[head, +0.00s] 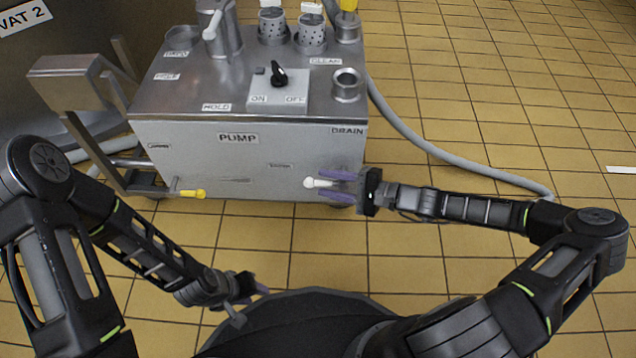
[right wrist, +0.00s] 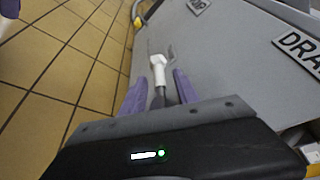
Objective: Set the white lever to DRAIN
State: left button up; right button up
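The white lever (head: 316,183) is low on the right of the pump's grey front, below the DRAIN label (head: 347,131). It lies roughly level, its rounded end to the left. My right gripper (head: 338,185) is open, with one purple finger above the lever and one below. In the right wrist view the white lever (right wrist: 158,70) lies ahead, between the spread fingertips (right wrist: 158,92); contact cannot be made out. My left gripper (head: 255,290) is low near my base, away from the pump, and its opening is unclear.
The pump box (head: 180,120) carries a black knob (head: 279,75) between ON and OFF, and a white-handled spout (head: 214,28) on top. A yellow lever (head: 188,193) is low on the left. A grey hose (head: 430,150) runs along the tiled floor at right.

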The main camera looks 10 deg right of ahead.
jog(key=shift+b+x, duration=0.4)
jog(key=shift+x, duration=1.2)
jog(key=shift+c, duration=0.4)
grip_shut()
